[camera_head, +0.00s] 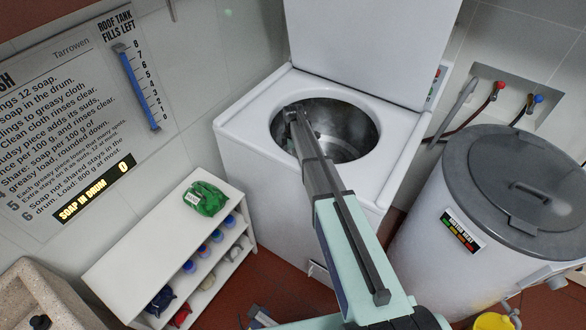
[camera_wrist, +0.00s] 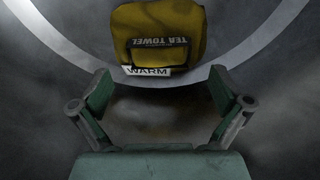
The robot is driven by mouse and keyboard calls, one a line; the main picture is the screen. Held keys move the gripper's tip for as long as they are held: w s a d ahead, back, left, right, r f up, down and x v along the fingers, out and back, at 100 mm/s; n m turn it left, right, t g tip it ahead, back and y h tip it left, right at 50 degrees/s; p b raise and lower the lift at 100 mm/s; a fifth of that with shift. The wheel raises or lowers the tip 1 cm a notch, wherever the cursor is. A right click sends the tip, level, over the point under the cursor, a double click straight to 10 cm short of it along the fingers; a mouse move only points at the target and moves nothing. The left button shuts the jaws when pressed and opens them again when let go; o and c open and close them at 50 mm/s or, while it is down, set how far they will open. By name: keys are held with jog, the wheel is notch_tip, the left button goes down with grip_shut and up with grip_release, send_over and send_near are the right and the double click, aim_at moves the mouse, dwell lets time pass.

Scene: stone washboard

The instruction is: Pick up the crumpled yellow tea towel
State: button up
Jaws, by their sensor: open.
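The crumpled yellow tea towel (camera_wrist: 160,35) shows at the top of the wrist view, marked "TEA TOWEL" with a white "WARM" tag. It lies on a dark grey surface crossed by a pale curved band. My gripper (camera_wrist: 158,88) is open, its two green-and-grey fingers apart with nothing between them. The towel is just beyond the fingertips in that view. In the head view my arm reaches into the round drum opening (camera_head: 357,128) of the white washing machine (camera_head: 240,125). The gripper and the towel are hidden from the head view there.
The machine's raised lid (camera_head: 370,40) stands behind the drum. A white shelf (camera_head: 120,250) with a green bundle (camera_head: 205,198) on top and several small items inside stands left. A lidded grey-white boiler (camera_head: 440,200) stands right. The drum wall surrounds the gripper closely.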

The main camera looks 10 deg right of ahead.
jog(key=shift+w+a+f+p, duration=0.1)
jog(key=shift+f+p, duration=1.1)
jog(key=shift+f, duration=1.2)
jog(key=c, duration=1.1)
